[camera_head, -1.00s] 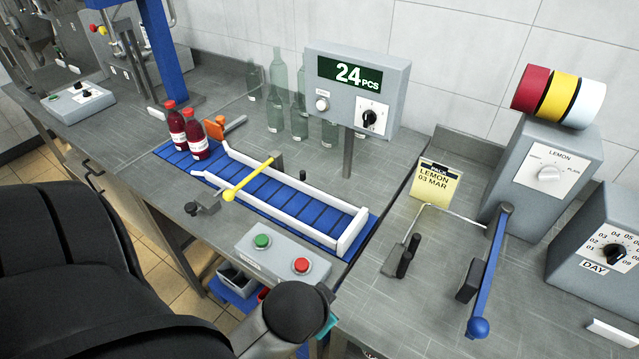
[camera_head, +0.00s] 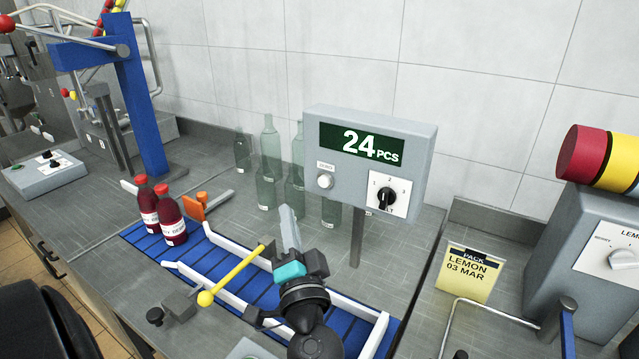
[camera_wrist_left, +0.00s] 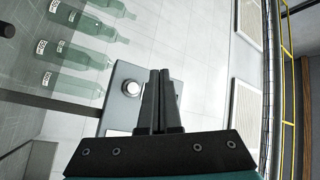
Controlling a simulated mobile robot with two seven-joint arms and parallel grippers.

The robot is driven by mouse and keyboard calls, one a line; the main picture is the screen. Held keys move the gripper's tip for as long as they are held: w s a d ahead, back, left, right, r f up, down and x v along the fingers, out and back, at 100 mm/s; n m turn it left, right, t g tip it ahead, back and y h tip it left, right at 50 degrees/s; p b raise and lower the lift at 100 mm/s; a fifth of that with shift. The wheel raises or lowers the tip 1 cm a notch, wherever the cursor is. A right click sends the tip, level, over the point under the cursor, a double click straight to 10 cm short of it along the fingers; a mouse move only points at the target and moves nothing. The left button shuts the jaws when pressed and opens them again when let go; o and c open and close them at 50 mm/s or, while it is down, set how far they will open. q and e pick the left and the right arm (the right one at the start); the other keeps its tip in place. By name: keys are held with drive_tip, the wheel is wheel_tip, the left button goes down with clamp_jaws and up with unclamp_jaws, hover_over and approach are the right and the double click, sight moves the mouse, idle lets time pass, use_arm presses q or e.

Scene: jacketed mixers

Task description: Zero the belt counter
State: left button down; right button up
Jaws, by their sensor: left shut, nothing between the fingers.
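The belt counter (camera_head: 370,160) is a grey box on a post (camera_head: 357,237), and its green display (camera_head: 361,143) reads 24 PCS. A round white button (camera_head: 325,181) with a small label sits at its lower left, and a black rotary knob (camera_head: 387,199) at its lower right. My left gripper (camera_head: 289,226) is shut and empty, pointing up, below and left of the button and apart from it. In the left wrist view its closed fingers (camera_wrist_left: 160,76) overlap the counter's face, with the button (camera_wrist_left: 132,88) beside them.
Two red bottles (camera_head: 170,215) stand on the blue belt (camera_head: 205,262) with white rails. A yellow-knobbed lever (camera_head: 232,277) crosses the belt beside my left arm. Empty glass bottles (camera_head: 270,150) stand behind, left of the counter. A LEMON note (camera_head: 469,272) stands at right.

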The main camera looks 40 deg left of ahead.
sight(324, 182)
use_arm(q)
drive_tip(key=shift+r, duration=0.1)
use_arm(e)
drive_tip(key=shift+s+d, duration=0.3)
drive_tip(key=shift+d, duration=0.05)
use_arm(q)
drive_tip(key=w, duration=0.8)
drive_tip(key=shift+w+a, duration=0.35)
drive_tip(key=shift+a, duration=0.1)
use_arm(e)
drive_tip(key=shift+a+f, duration=0.1)
drive_tip(key=shift+f, duration=0.2)
drive_tip(key=shift+w, duration=0.1)
idle(1.1)
use_arm(q)
drive_tip(key=shift+b, duration=0.35)
use_arm(e)
drive_tip(key=shift+f, duration=0.1)
use_arm(q)
drive_tip(key=shift+w, duration=0.4)
use_arm(e)
drive_tip(key=shift+f, duration=0.25)
